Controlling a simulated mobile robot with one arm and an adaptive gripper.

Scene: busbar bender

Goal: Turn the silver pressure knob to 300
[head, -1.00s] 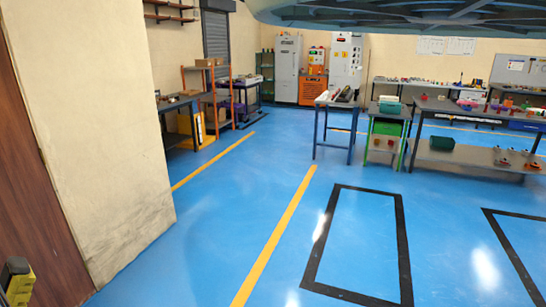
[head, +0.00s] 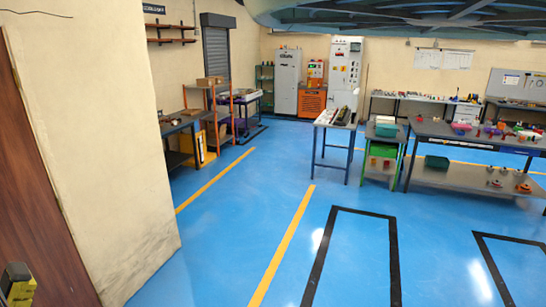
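The silver pressure knob cannot be made out in this view. An orange machine (head: 312,101) with an orange upper unit stands at the far back wall, between two tall light grey cabinets. It is too small to tell whether it carries a knob or a dial. My gripper is not in view.
A wall (head: 95,150) and brown door (head: 40,200) are close on the left. Workbenches stand at the right: a blue-legged table (head: 335,125), a green-legged stand (head: 379,152) and a long bench (head: 450,130). Blue floor (head: 230,225) is open between wall and benches.

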